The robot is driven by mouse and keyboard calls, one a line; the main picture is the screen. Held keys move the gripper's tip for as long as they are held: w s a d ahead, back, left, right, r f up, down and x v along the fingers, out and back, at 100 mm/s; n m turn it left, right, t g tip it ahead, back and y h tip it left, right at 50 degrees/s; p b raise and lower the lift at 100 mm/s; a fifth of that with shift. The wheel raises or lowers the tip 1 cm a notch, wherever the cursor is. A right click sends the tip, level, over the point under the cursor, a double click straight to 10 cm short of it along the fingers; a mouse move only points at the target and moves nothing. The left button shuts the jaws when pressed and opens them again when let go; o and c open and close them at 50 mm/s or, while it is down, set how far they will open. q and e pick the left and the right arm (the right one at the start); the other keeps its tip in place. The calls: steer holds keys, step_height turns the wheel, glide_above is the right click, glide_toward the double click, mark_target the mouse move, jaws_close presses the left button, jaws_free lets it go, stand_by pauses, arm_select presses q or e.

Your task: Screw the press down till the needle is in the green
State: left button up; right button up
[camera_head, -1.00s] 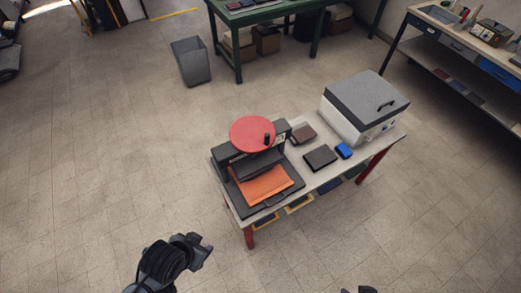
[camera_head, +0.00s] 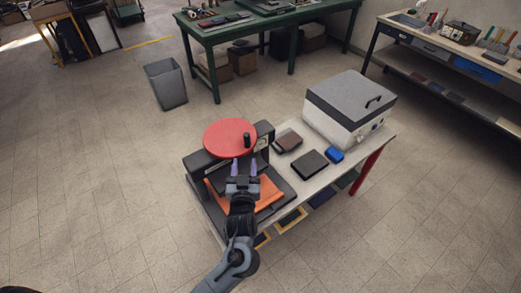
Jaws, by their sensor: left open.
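The press (camera_head: 196,166) is a dark frame at the left end of a small white-topped table. A red round handwheel (camera_head: 226,136) lies flat on top of it, with an upright black knob (camera_head: 247,140) near its right front edge. An orange sheet (camera_head: 268,192) lies on the press's dark base, partly hidden by my arm. My left gripper (camera_head: 244,167) is open and empty, its two fingers pointing at the wheel from the front, just below the knob. I cannot tell whether they touch anything. No gauge needle or green zone can be made out. My right gripper is out of view.
On the same table (camera_head: 322,178) lie a brown block (camera_head: 287,141), a dark block (camera_head: 310,163) and a small blue item (camera_head: 333,155). A white box with a grey lid (camera_head: 349,105) stands at the right end. A bin (camera_head: 166,84) stands on open floor behind.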

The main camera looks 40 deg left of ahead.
mark_target(247, 141)
arm_select(q)
steer(key=x, duration=1.1)
steer(key=shift+w+r, duration=0.3)
steer(key=shift+r, duration=0.05)
jaws_close()
